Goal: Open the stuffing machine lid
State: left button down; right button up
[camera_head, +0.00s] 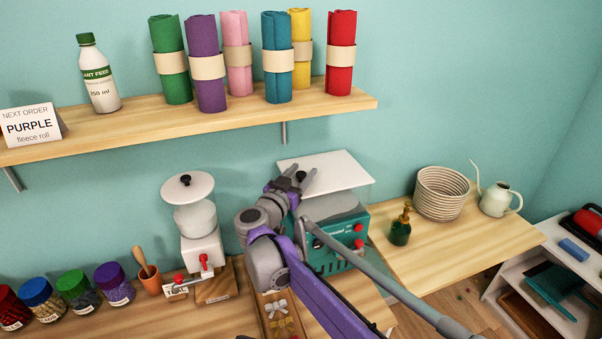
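The teal machine (346,244) with red knobs stands on the bench at centre. Its broad, flat white lid (335,168) is on top, over a see-through upper part. A small black knob (300,175) shows near the lid's left front. My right gripper (299,173) is at this knob, with a finger on each side of it; whether the fingers press on it I cannot tell. My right arm hides the machine's left front. My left gripper is not in view.
A white jar machine (202,248) with a round, black-knobbed lid (187,187) stands to the left. A green pump bottle (400,228), a coiled basket (441,192) and a watering can (496,200) stand right. A shelf (220,118) with fabric rolls hangs above.

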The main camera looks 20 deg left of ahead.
grip_shut()
dwell(1.2)
